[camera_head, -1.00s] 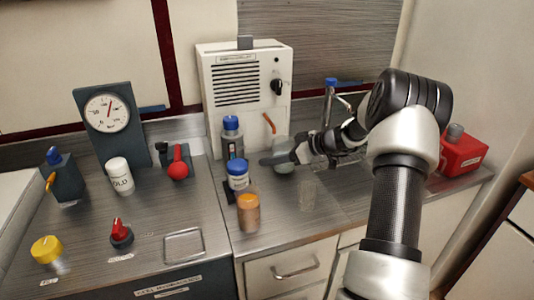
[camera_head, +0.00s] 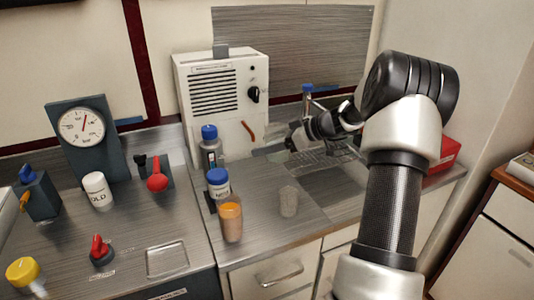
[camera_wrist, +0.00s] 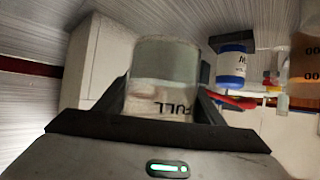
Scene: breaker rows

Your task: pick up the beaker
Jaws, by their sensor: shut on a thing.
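My gripper (camera_wrist: 165,102) is shut on a translucent grey-green beaker (camera_wrist: 165,60) with a label reading "FULL", which appears upside down in the wrist view. The fingers press on both sides of its labelled part. In the head view my gripper (camera_head: 287,147) is at the back of the right counter, right of the white machine. The held beaker (camera_head: 277,155) is only faint there, at the fingertips. I cannot tell its height above the counter. A separate clear glass (camera_head: 288,201) stands nearer the front edge.
A glass with orange contents (camera_head: 231,220), a blue-capped white jar (camera_head: 218,185) and a blue-capped grey bottle (camera_head: 210,150) stand left of my gripper. The white machine (camera_head: 215,130) rises behind them. A red container (camera_head: 444,153) is partly behind my arm. Counter front right is clear.

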